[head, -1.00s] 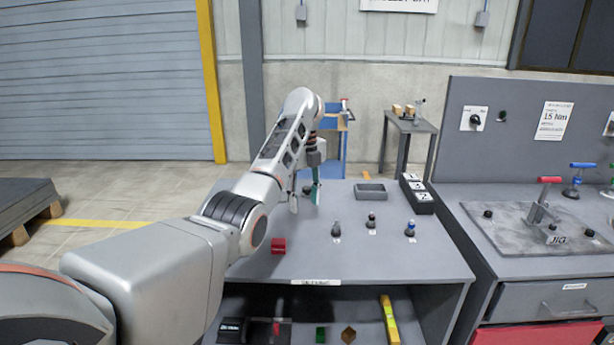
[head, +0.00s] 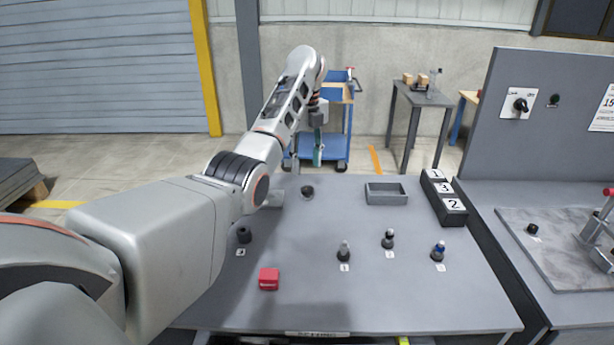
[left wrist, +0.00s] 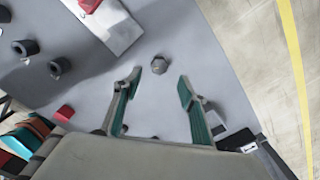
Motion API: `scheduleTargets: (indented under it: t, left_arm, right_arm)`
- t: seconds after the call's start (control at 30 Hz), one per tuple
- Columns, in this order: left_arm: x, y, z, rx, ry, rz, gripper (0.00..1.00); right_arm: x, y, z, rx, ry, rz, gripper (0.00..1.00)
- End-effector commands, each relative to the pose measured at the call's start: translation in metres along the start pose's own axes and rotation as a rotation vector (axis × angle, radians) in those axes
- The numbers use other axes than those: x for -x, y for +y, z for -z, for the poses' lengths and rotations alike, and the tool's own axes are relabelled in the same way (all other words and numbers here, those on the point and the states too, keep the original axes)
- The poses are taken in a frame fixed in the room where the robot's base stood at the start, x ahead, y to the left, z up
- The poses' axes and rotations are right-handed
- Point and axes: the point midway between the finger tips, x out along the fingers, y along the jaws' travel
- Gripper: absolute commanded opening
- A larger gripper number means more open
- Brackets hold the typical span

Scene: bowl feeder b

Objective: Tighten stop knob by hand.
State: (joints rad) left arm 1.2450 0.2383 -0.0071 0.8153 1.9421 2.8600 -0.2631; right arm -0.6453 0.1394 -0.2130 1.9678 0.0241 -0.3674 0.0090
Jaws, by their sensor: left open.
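Which piece is the stop knob, I cannot tell for sure. A dark round knob (head: 307,192) stands on the grey table near its back left edge. My left gripper (head: 307,160) is open and empty, with teal finger pads, and appears above and behind this knob in the head view. In the left wrist view my left gripper (left wrist: 160,82) is spread wide, and a grey-black knob (left wrist: 159,64) lies just past the fingertips, between their lines and apart from both. A black knob (head: 244,235) stands by my left arm. My right gripper is out of view.
A red block (head: 269,279) and several small labelled knobs, one at the middle (head: 388,238), stand on the grey table (head: 300,312). A grey tray (head: 386,194) and a numbered black box (head: 450,211) are at the back right. A jig plate (head: 560,270) lies further right.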

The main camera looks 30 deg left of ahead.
Motion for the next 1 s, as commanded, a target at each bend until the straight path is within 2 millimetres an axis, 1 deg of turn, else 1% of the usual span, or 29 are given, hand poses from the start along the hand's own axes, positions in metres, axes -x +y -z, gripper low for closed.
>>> scheduleTargets:
  t: [0.17,0.27,0.37,0.5,0.63,0.77,0.9,1.0]
  left_arm:
    - [-0.006,0.000,0.000,0.000,0.000,-0.001,0.42]
    - [-0.016,0.000,0.000,0.000,-0.001,-0.002,0.42]
    - [-0.029,0.000,0.000,0.000,0.000,-0.003,0.42]
    - [-0.053,0.001,0.000,0.001,0.001,-0.006,0.42]
    - [-0.070,0.000,0.000,0.001,0.000,-0.004,0.42]
    - [-0.079,0.000,0.000,0.000,0.001,-0.002,0.42]
    - [-0.078,0.000,0.000,0.000,0.000,0.000,0.42]
    - [-0.078,0.000,0.000,0.000,-0.001,0.001,0.42]
  right_arm:
    - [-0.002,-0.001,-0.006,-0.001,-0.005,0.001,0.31]
    - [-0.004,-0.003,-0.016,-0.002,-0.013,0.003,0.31]
    - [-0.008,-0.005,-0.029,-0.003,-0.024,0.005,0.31]
    - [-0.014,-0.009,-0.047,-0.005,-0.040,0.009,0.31]
    - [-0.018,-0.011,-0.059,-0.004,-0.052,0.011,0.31]
    - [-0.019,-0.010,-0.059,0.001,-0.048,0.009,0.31]
    - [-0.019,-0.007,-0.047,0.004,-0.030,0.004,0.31]
    - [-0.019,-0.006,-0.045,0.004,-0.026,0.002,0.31]
